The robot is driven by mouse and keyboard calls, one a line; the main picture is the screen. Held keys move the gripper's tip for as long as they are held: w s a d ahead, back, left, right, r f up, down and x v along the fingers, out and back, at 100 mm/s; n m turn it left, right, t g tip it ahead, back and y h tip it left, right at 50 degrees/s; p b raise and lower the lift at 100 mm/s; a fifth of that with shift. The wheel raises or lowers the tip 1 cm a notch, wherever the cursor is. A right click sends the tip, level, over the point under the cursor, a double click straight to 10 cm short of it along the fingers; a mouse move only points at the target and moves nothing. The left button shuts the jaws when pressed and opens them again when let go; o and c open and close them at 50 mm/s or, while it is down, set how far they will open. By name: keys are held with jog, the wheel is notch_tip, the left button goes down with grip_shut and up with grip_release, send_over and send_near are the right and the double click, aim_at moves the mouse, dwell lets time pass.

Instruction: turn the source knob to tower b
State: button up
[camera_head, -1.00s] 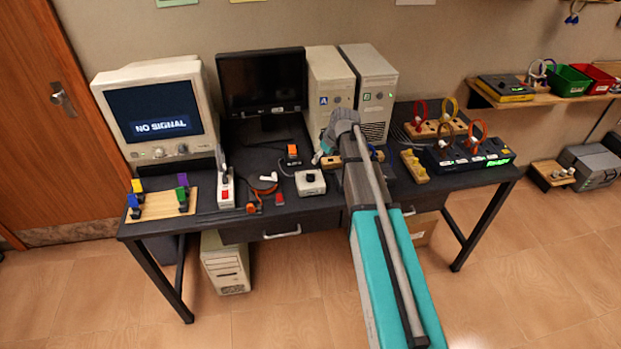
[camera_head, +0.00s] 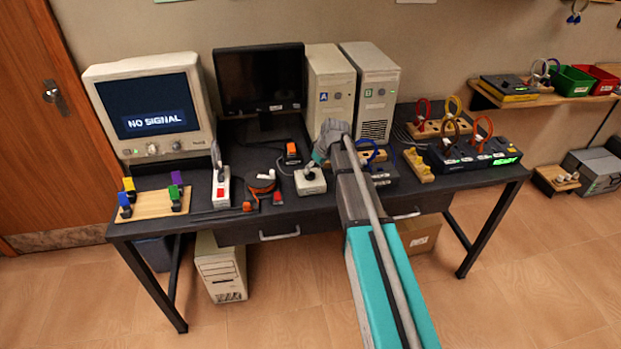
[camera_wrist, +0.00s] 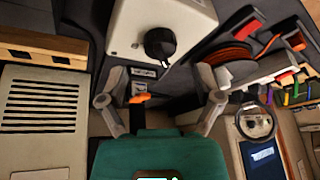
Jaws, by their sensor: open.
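The source selector is a small white box (camera_head: 310,186) on the desk, left of my gripper. In the wrist view the box (camera_wrist: 192,22) fills the top middle, with a black round knob (camera_wrist: 160,43) on its face. The label at the box's lower edge is too small to read. My gripper (camera_wrist: 162,78) is open and empty, its fingers spread below the knob and apart from it. In the head view my gripper (camera_head: 318,155) is just above and behind the box. Tower A (camera_head: 330,85) and tower B (camera_head: 374,90) stand at the back.
A beige monitor (camera_head: 150,105) reads NO SIGNAL; a dark monitor (camera_head: 262,80) is blank. A red-switch power strip (camera_head: 221,188) and an orange cable coil (camera_head: 262,188) lie left of the box. A dark cable panel (camera_head: 470,155) stands at right.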

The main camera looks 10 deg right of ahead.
aim_at(311, 173)
jog(key=shift+b+x, duration=1.3)
jog(key=shift+x, duration=0.5)
jog(key=shift+a, duration=0.1)
jog(key=c, duration=1.1)
jog(key=shift+c, duration=0.2)
